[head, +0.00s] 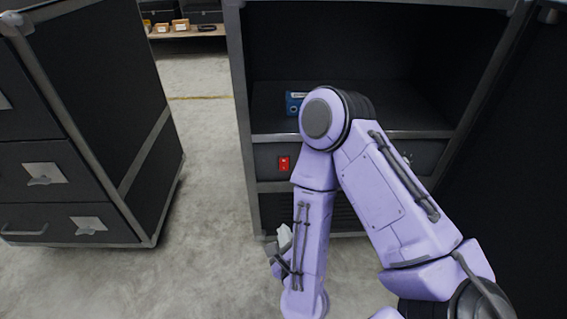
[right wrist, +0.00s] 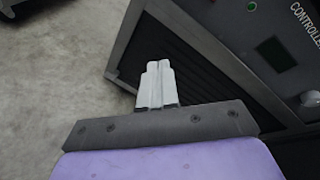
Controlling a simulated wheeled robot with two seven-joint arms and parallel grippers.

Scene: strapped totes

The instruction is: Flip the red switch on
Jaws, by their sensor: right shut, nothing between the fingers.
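My left gripper is not in view.
The controller panel (right wrist: 285,45) has a green light, a small screen and a knob. A blue box (head: 294,103) sits on the shelf above the switch. A dark drawer cabinet (head: 85,130) stands at left. Grey floor between the cabinets is clear.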

